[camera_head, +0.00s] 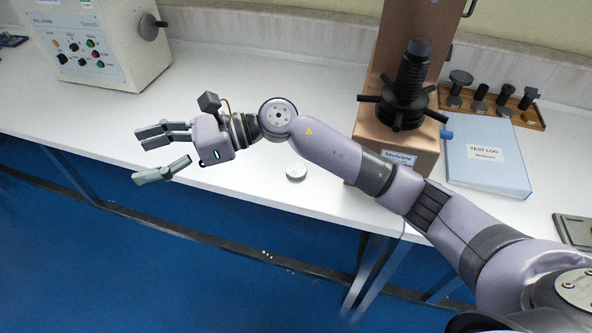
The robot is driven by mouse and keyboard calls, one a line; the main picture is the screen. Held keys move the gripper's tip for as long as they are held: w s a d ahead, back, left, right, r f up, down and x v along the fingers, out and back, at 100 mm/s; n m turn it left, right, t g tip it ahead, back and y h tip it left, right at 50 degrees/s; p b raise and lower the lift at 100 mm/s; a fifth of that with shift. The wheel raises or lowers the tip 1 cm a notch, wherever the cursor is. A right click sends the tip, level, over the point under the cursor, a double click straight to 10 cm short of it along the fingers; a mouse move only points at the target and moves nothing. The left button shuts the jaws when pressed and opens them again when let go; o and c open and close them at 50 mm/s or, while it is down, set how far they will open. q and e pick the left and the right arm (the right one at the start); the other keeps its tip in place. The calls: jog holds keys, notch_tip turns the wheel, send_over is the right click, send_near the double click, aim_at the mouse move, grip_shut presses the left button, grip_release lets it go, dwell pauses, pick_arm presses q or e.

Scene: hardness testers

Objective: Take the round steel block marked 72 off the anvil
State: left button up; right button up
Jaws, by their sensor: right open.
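A copper-brown hardness tester (398,163) stands on the bench to the right. Its dark threaded spindle (412,75) rises from a spoked handwheel (398,100), with a dark anvil (418,47) on top. I cannot make out a block on that anvil. A small pale round block (296,172) lies on the white bench below my right forearm; any marking on it is too small to read. My right gripper (141,154) is open and empty, over the bench's front edge at the left, well apart from the tester and the round block. My left gripper is out of view.
A blue test log binder (487,165) lies right of the tester. Behind it is a wooden tray (508,117) holding several dark anvils. A cream control box (95,45) stands at the back left. The white bench (230,85) is clear between box and tester.

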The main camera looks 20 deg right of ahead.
notch_tip(320, 180, down, 4)
jog(key=w+d+n+g+h, duration=0.1)
jog(key=d+n+h, duration=0.1)
jog(key=n+h, duration=0.45)
jog(key=h, duration=1.1)
send_near(296, 169)
jog(key=f, duration=0.1)
jog(key=f+p, duration=0.2)
jog(key=shift+s+t+y, duration=0.25)
jog(key=shift+s+t, duration=0.1)
jog(key=shift+t, duration=0.05)
notch_tip(296, 169, down, 5)
jog(key=shift+s+d+r+p, duration=0.1)
jog(key=shift+d+p, duration=0.05)
jog(key=shift+p, duration=0.7)
jog(key=shift+f, duration=0.3)
jog(key=shift+c, duration=0.2)
jog(key=shift+r, duration=0.1)
jog(key=c, duration=1.6)
